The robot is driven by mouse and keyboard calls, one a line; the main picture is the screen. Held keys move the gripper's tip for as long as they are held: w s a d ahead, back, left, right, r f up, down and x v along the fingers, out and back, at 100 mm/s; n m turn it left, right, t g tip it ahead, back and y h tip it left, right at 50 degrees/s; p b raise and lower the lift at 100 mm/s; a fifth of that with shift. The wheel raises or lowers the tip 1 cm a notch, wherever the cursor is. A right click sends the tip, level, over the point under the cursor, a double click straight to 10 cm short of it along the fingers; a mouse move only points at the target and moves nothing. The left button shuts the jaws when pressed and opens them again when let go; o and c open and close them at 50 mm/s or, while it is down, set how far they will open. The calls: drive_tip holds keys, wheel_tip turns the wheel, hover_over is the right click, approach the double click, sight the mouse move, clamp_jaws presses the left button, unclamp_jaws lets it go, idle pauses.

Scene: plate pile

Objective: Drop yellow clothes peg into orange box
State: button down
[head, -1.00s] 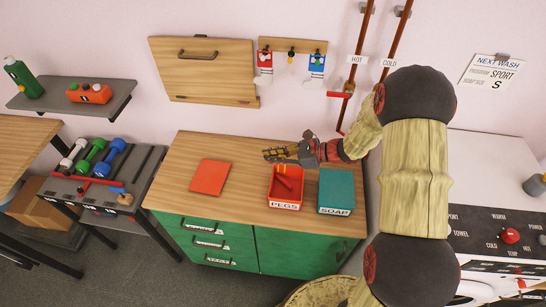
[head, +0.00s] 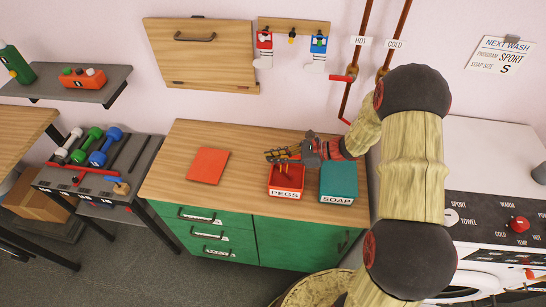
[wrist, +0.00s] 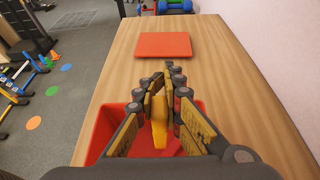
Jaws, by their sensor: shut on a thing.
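My gripper (head: 272,156) is over the orange-red box (head: 286,193) labelled PEGS on the wooden counter. In the wrist view my gripper (wrist: 160,85) is shut on the yellow clothes peg (wrist: 159,118), which hangs upright between the fingers. The box's rim (wrist: 97,135) shows below and around them in that view. The lower end of the peg lies over the box opening; I cannot tell how far above the floor of the box it is. My fingers hide part of the box's inside.
A teal SOAP box (head: 338,181) stands right of the orange box. A flat red-orange square (head: 208,167) lies to the left on the counter. A rack with socks (head: 292,27) hangs on the wall behind.

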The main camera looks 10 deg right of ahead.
drive_tip(key=c, duration=1.8)
unclamp_jaws()
drive_tip(key=v, duration=1.2)
drive_tip(key=shift+s, duration=0.1)
